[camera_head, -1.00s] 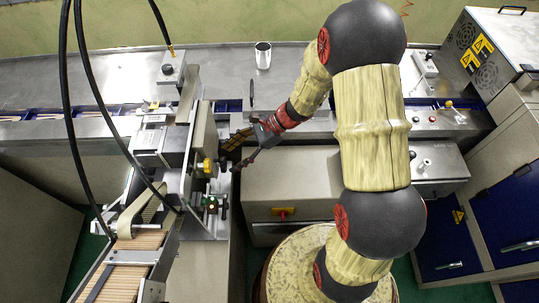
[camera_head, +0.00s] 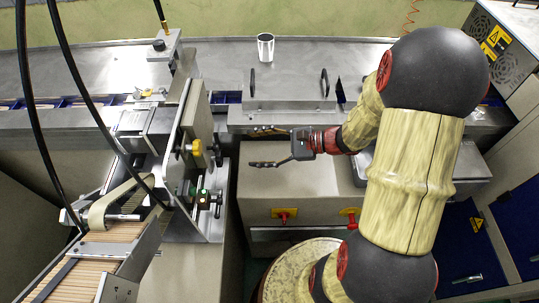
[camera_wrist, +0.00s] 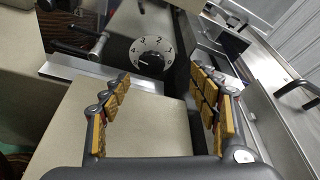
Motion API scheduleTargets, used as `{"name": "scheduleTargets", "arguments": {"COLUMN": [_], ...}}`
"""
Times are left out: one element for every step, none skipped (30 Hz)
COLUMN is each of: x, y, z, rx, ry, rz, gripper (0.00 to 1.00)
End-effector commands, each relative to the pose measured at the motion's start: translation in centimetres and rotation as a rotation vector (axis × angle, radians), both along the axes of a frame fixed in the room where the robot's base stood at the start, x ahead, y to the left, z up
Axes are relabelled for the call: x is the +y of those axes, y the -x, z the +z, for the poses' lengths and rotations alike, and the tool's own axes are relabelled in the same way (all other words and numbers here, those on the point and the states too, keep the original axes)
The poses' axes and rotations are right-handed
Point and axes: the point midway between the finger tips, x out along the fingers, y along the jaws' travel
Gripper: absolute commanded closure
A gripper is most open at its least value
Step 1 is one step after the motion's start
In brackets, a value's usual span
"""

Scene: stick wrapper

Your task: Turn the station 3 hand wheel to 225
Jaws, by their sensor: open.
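My gripper (camera_head: 264,148) is open and empty. In the head view it points left, above the beige cabinet top and apart from the machine's upright plate. In the wrist view my gripper (camera_wrist: 160,88) has its two padded fingers spread wide. A round numbered dial (camera_wrist: 151,55) with a black hub and a white pointer line shows beyond them, near the middle. A dark crank handle (camera_wrist: 92,42) is left of the dial. In the head view, small knobs (camera_head: 205,197) sit low on the upright plate. I cannot tell which part is the station 3 hand wheel.
An upright metal plate (camera_head: 185,125) stands left of my gripper. A conveyor of wooden sticks (camera_head: 110,250) is at lower left. A white cup (camera_head: 265,47) stands on the back table. A red handle on a yellow plate (camera_head: 284,213) is on the cabinet front.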

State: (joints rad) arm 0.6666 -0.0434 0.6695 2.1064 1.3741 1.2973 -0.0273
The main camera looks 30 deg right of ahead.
Motion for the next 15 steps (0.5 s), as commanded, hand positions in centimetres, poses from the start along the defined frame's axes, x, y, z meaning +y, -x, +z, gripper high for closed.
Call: {"name": "scheduleTargets", "arguments": {"x": [-1.0,-1.4,-2.0,-2.4,-2.8,-3.2,-3.5,-3.8,-4.1,-4.2,-4.4,-4.5,-4.6,-4.7,-4.7], "y": [0.1,0.1,0.2,0.3,0.3,0.4,0.4,0.4,0.5,0.5,0.5,0.5,0.5,0.5,0.5], "z": [-0.9,-1.0,-1.3,-1.4,-1.6,-1.7,-1.8,-1.9,-2.0,-2.1,-2.1,-2.1,-2.2,-2.2,-2.2], "rx": [-0.006,-0.008,-0.01,-0.012,-0.013,-0.015,-0.017,-0.018,-0.018,-0.019,-0.02,-0.02,-0.02,-0.02,-0.02], "ry": [0.003,0.006,0.007,0.009,0.011,0.012,0.014,0.014,0.016,0.017,0.017,0.018,0.018,0.018,0.017], "rz": [-0.026,-0.037,-0.051,-0.061,-0.071,-0.082,-0.088,-0.094,-0.101,-0.106,-0.109,-0.112,-0.114,-0.116,-0.117], "gripper": [0.39,0.39,0.39,0.39,0.39,0.39,0.39,0.39,0.39,0.39,0.39,0.39,0.39,0.39,0.39]}}
